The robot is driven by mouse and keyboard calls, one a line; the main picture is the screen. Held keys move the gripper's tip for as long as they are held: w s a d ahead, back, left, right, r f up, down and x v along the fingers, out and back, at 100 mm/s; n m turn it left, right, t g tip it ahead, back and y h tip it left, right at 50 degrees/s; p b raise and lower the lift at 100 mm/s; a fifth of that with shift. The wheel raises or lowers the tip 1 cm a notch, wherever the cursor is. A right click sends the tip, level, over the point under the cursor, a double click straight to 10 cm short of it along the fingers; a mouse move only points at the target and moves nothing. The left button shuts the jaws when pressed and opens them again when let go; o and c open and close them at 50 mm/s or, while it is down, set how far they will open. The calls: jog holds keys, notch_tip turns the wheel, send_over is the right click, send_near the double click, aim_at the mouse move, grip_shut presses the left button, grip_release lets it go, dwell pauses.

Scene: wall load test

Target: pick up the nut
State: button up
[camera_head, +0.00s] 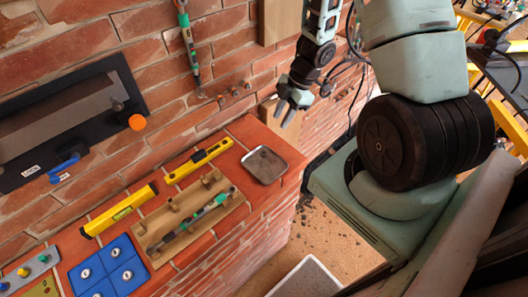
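My gripper (284,118) hangs in front of the brick wall, above and right of the metal tray. Its two fingers point down with a gap between them, and nothing shows in the gap. I cannot pick out the nut with certainty. Small round silver pieces (85,273) sit on the blue square plates (104,284) at the lower left; they are too small to tell whether one is a nut. The shallow metal tray (266,168) stands at the right end of the brick ledge and looks empty apart from a tiny mark near its far edge.
On the ledge (262,132) lie yellow levels (122,209) and a wooden rack (180,228) holding a green-and-grey tool (196,220). A similar tool (187,40) hangs on the wall. Cables hang behind my gripper.

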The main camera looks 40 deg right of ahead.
jog(key=b, duration=0.1)
send_near(262, 155)
jog(key=shift+w+d+f, duration=0.15)
jog(key=shift+w+f, duration=0.05)
jog(key=shift+f, duration=0.35)
jog(key=shift+w+d+f, duration=0.15)
jog(key=shift+d+f, duration=0.05)
jog(key=shift+f, duration=0.3)
jog(key=b+x, duration=0.1)
jog(key=x, duration=0.1)
jog(key=b+x, duration=0.2)
jog(key=x, duration=0.1)
jog(key=shift+a+f, duration=0.2)
jog(key=shift+a, duration=0.2)
grip_shut()
